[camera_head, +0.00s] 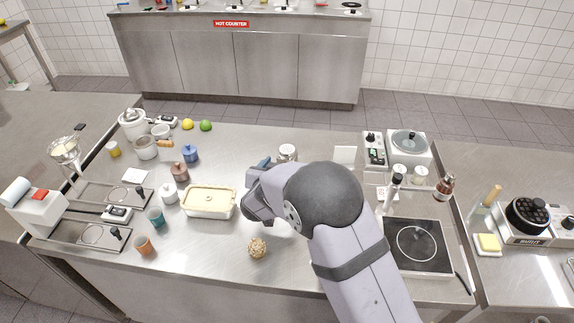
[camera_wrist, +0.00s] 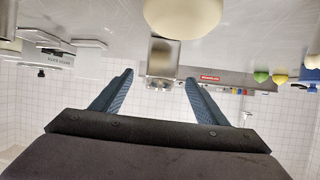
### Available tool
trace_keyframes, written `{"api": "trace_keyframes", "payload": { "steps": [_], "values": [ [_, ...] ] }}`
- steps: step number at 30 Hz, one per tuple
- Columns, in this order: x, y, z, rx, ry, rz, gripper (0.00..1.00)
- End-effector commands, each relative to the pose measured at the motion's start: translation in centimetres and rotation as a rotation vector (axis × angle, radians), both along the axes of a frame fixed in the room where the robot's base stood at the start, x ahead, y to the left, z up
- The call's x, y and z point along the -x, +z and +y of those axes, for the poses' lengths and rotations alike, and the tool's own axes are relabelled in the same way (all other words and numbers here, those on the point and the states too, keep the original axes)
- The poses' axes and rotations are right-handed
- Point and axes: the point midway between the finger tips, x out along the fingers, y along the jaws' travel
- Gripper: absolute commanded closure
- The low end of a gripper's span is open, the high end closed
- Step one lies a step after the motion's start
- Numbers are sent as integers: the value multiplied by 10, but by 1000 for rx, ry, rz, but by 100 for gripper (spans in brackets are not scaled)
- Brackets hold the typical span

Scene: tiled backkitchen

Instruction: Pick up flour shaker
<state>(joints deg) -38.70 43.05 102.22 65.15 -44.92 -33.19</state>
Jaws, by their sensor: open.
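A small metal canister (camera_head: 287,153), which looks like the flour shaker, stands upright on the steel worktop near its back edge. My gripper (camera_head: 259,168) is low over the worktop, in front and to the left of it; my dark wrist hides part of the gripper. In the wrist view, which is upside down, my gripper (camera_wrist: 159,78) has its two blue fingers spread with nothing held. A metal cylinder (camera_wrist: 163,52), likely the same shaker, shows ahead between the fingertips; contact is not visible.
A cream-filled rectangular tub (camera_head: 208,201) stands left of my gripper, and a brown knobbly ball (camera_head: 257,247) lies in front. A blue pot (camera_head: 190,154), a lime (camera_head: 205,125) and a lemon (camera_head: 187,124) are further left. A white card (camera_head: 345,155) stands right of the shaker.

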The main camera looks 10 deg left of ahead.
Motion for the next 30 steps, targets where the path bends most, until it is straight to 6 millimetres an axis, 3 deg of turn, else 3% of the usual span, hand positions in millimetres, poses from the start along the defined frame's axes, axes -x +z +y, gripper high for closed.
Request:
{"api": "trace_keyframes", "payload": {
  "steps": [10,26,30],
  "values": [
    [0,-6,2,28,-42,-31,33],
    [-24,-14,-1,27,-41,-29,33],
    [-37,-16,-2,26,-44,-29,33]
  ]
}}
